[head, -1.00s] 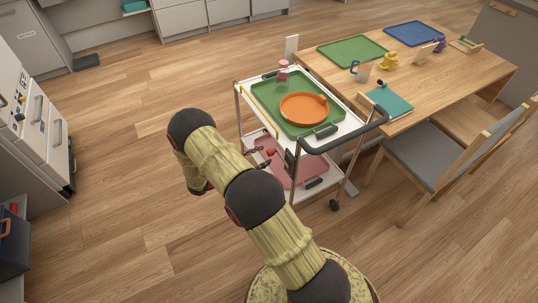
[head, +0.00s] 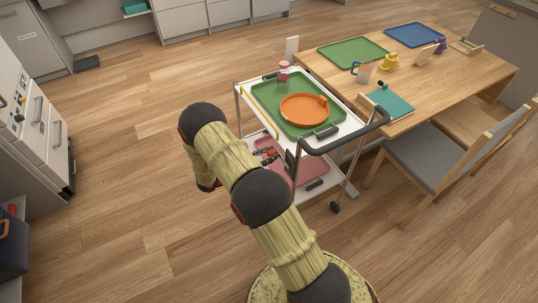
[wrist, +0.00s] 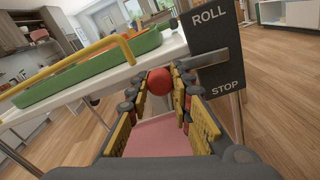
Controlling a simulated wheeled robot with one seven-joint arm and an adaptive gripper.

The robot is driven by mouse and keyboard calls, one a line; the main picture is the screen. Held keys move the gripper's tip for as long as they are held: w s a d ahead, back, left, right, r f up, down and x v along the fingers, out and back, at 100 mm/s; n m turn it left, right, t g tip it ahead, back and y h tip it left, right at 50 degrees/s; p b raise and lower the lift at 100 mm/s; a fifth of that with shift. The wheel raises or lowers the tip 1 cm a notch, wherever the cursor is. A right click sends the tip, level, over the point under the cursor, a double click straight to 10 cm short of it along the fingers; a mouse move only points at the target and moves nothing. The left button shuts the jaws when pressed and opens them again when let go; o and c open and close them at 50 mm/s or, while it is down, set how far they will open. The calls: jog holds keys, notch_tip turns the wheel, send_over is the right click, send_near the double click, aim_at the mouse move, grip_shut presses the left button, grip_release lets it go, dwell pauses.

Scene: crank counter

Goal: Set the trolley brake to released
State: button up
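The trolley (head: 350,125) stands beside the table, its brake plate (head: 291,160) on the near side. In the wrist view the dark plate (wrist: 213,45) reads ROLL at the top and STOP at the bottom. A grey lever (wrist: 203,59) crosses it between the two words and ends in a red ball knob (wrist: 159,81). My gripper (wrist: 161,85) is open, with one finger on each side of the knob. I cannot tell whether the fingers touch it.
A green tray (head: 257,92) with an orange plate (head: 303,109) lies on the top shelf, with a yellow rail (wrist: 75,62) along its edge. A pink tray (head: 291,176) lies on the lower shelf. The wooden table (head: 441,88) and a chair (head: 424,161) stand right.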

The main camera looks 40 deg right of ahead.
aim_at(270, 154)
grip_shut()
dwell(0.4)
jog(key=shift+s+r+m+p, duration=0.1)
jog(key=shift+r+m+p, duration=0.25)
jog(key=shift+r+m, duration=0.65)
jog(key=shift+s+a+r+m, duration=0.1)
jog(key=shift+s+r+m, duration=0.15)
jog(key=shift+r+m, duration=0.4)
jog(key=shift+s+r+m, duration=0.2)
jog(key=shift+m, duration=0.75)
jog(key=o, duration=0.6)
grip_release()
jog(key=shift+c, duration=0.2)
jog(key=shift+a, duration=0.1)
jog(key=v, duration=1.1)
jog(key=shift+a, duration=0.4)
